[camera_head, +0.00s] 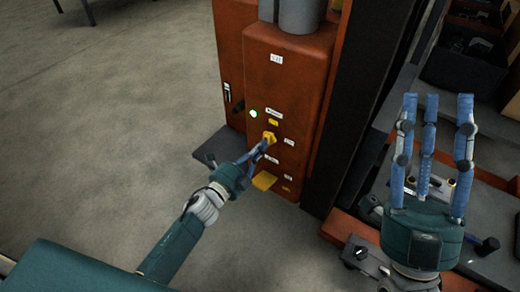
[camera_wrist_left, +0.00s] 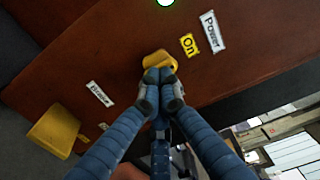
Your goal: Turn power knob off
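The yellow power knob (camera_head: 269,136) is on the front of an orange machine cabinet (camera_head: 284,90). It also shows in the left wrist view (camera_wrist_left: 155,58), beside the labels "On" (camera_wrist_left: 189,44) and "Power" (camera_wrist_left: 213,32). My left gripper (camera_head: 265,143) has its blue fingers drawn together on the knob; the fingertips (camera_wrist_left: 160,76) hide part of it. A round light (camera_head: 253,114) near the knob glows green. My right gripper (camera_head: 436,100) is empty, its fingers apart and pointing up, away from the cabinet.
A yellow pedal-like part (camera_head: 264,180) sticks out low on the cabinet, near a "Blower" label (camera_wrist_left: 100,94). A dark post (camera_head: 352,110) stands right of the cabinet. A cluttered bench (camera_head: 490,160) lies at right.

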